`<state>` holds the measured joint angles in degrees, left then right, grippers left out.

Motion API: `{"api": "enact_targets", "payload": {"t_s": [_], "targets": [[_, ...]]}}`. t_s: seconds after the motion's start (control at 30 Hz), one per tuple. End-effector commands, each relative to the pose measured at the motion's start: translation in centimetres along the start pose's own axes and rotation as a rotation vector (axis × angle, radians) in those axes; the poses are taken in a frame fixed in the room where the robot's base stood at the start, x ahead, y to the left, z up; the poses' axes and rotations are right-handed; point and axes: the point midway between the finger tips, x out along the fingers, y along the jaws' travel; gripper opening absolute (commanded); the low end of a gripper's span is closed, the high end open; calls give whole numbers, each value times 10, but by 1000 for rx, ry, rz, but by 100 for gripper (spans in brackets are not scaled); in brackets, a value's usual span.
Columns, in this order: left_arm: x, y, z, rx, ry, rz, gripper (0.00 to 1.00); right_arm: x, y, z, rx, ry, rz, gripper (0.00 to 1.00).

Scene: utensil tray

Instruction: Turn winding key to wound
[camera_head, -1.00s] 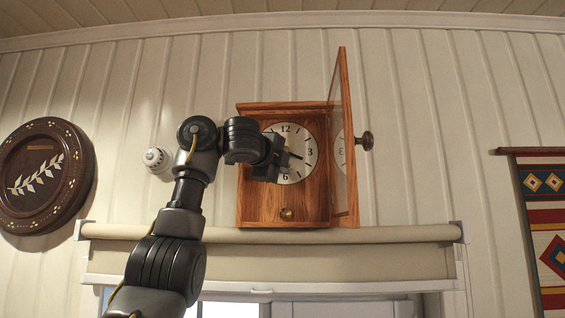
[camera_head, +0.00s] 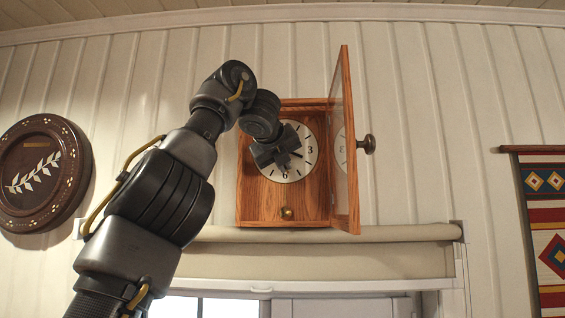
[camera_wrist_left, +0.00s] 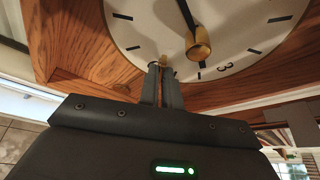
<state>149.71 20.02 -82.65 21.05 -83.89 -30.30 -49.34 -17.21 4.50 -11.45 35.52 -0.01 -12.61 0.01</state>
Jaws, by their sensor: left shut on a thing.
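The wooden wall clock (camera_head: 245,190) hangs open, with its white dial (camera_head: 302,170) showing. My left gripper (camera_head: 290,151) is in front of the dial and covers its left and middle part. In the left wrist view its two fingers (camera_wrist_left: 163,84) are close together, closed on a small brass piece (camera_wrist_left: 163,61) that I take for the winding key. The fingers hide most of it, so its turn angle cannot be read. A larger brass piece (camera_wrist_left: 199,46) on a dark stem shows beside the fingertips. My right gripper is out of view.
The glazed clock door (camera_head: 345,150) stands open to the right, with a dark round knob (camera_head: 367,143). A brass bob (camera_head: 287,213) shows below the dial. A rolled blind (camera_head: 340,235) runs under the clock. A wooden plate (camera_head: 30,205) and a woven hanging (camera_head: 545,220) flank it.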

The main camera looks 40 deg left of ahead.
Motion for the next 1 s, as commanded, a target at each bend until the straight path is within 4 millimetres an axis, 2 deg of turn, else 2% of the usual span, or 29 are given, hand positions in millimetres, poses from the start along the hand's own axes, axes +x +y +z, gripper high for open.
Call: {"api": "enact_targets", "payload": {"t_s": [0.03, 0.07, 0.43, 0.9, 1.0], "targets": [[-9, -14, 2, 22, -2, -25, 0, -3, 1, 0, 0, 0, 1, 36], [-9, -16, 1, 38, -3, -21, 0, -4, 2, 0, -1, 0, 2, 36], [-5, -16, -2, 162, -3, 36, 0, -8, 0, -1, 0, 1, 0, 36], [-3, -15, -5, 179, 2, 44, 0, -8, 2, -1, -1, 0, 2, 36], [-3, -15, -5, 179, 2, 44, 16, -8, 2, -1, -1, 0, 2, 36]]}}
